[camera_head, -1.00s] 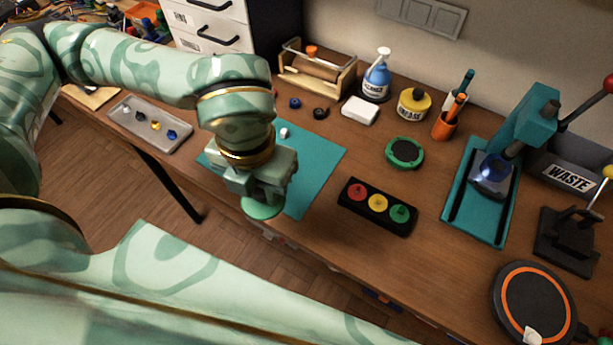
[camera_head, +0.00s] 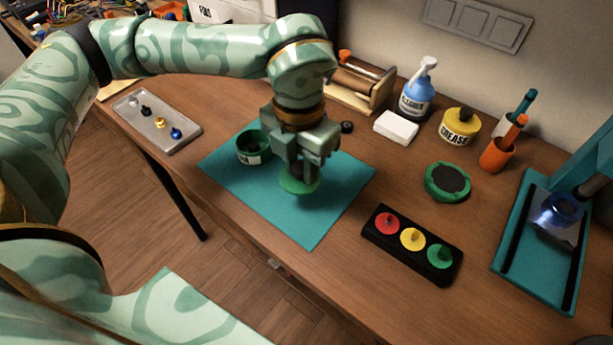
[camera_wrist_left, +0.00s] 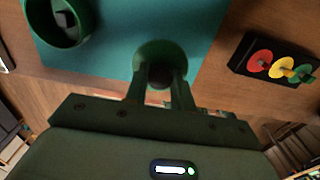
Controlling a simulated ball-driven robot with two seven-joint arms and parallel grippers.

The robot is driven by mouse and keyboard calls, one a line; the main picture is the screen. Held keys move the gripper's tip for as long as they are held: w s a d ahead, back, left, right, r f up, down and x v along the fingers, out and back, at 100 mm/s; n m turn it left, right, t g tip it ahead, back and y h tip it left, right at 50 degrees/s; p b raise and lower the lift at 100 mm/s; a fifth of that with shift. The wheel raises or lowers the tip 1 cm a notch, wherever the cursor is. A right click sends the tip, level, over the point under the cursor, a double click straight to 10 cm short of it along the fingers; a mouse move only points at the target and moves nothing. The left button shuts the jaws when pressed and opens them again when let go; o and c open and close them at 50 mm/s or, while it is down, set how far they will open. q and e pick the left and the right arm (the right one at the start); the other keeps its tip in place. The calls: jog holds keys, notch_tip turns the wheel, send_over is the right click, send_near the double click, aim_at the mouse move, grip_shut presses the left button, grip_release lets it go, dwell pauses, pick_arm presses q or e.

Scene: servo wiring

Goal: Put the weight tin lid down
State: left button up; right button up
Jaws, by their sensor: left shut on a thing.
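My left gripper (camera_head: 300,172) is shut on the green round weight tin lid (camera_head: 298,187), gripping it from above by its dark knob. The lid is low over the teal mat (camera_head: 318,222); I cannot tell whether it touches. In the left wrist view the lid (camera_wrist_left: 164,52) shows between the fingers, over the mat (camera_wrist_left: 110,50). The open green weight tin (camera_head: 251,157) stands on the mat left of the gripper, with something dark inside. It also shows in the left wrist view (camera_wrist_left: 62,40). My right gripper is not in view.
A black block with red, yellow and green knobbed discs (camera_head: 411,246) lies right of the mat. A green round pad (camera_head: 447,182), white block (camera_head: 396,127) and grease tin (camera_head: 460,126) stand behind. A grey tray (camera_head: 157,122) is left. The mat's front part is clear.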

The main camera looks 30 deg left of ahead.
pick_arm(q)
jog(key=shift+w+f, duration=0.5)
jog(key=shift+f, duration=0.1)
jog(key=f, duration=0.1)
jog(key=f+b, duration=0.1)
jog(key=f, duration=0.1)
jog(key=shift+w+a+f, duration=0.1)
jog(key=shift+w+f, duration=0.2)
jog(key=shift+f, duration=0.1)
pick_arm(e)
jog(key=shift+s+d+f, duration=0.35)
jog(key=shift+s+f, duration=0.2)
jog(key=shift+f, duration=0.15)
pick_arm(q)
jog(key=shift+r, duration=0.1)
jog(key=shift+s, duration=0.1)
jog(key=o, duration=1)
